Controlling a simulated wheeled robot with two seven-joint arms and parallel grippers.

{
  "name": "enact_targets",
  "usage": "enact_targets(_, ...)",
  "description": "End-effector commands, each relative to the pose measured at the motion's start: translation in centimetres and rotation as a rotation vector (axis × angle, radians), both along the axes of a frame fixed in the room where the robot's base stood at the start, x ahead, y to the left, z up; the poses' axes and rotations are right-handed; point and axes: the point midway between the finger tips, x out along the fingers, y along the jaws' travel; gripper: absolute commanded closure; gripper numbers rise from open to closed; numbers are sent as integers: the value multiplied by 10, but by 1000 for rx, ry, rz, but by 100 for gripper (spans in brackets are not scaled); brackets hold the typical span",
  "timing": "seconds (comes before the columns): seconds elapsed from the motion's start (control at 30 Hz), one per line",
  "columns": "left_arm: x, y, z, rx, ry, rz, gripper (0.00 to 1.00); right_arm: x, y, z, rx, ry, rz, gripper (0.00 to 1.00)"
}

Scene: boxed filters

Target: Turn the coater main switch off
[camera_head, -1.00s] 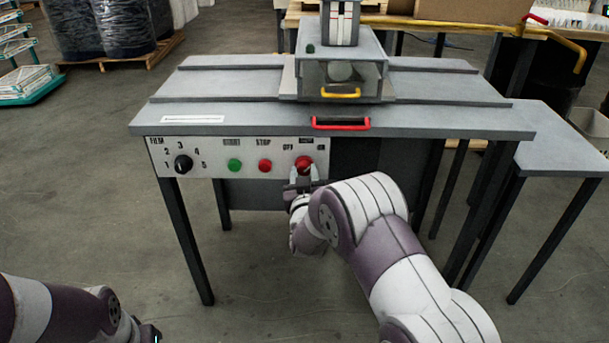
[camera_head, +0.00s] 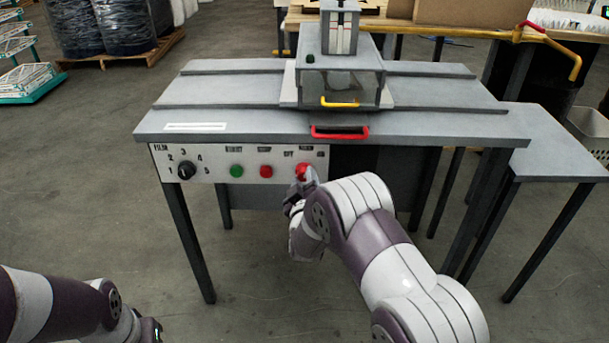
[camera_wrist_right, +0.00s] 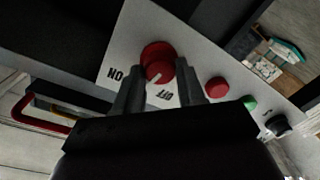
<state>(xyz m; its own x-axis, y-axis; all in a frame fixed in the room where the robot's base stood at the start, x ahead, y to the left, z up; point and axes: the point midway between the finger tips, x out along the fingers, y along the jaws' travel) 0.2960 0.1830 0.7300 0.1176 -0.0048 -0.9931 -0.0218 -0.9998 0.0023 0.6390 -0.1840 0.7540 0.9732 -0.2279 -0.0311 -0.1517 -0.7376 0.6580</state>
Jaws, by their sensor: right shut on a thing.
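The coater main switch (camera_head: 303,170) is a red round knob at the right end of the white control panel (camera_head: 212,174), marked OFF and ON. My right gripper (camera_head: 304,178) is shut on this knob, its wrist tilted below it. In the right wrist view the two dark fingers (camera_wrist_right: 160,82) stand either side of the knob (camera_wrist_right: 157,58). The knob's white mark points between the OFF and ON labels, as far as I can tell. My left arm shows at the lower left of the head view, but its fingers are out of frame.
The panel also carries a black film dial (camera_head: 186,171), a green start button (camera_head: 236,171) and a red stop button (camera_head: 266,171). A red handle (camera_head: 340,132) juts from the table edge above the switch. The floor in front is clear.

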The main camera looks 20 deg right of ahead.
Motion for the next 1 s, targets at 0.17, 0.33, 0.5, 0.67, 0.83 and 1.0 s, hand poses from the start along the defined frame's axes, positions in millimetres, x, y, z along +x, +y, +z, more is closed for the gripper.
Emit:
enact_targets(0.17,0,0,16,0,0,0,57,0,1,3,-158,48,1,91)
enact_targets(0.33,0,0,26,0,0,0,57,0,1,2,-313,94,1,91)
enact_targets(0.5,0,0,37,0,0,0,57,0,1,2,-469,137,1,91)
enact_targets(0.67,0,0,46,0,0,0,57,0,2,2,-610,178,1,91)
enact_targets(0.83,0,0,53,0,0,0,57,0,2,1,-742,218,1,91)
enact_targets(1.0,0,0,59,0,0,0,57,0,2,0,-849,246,1,91)
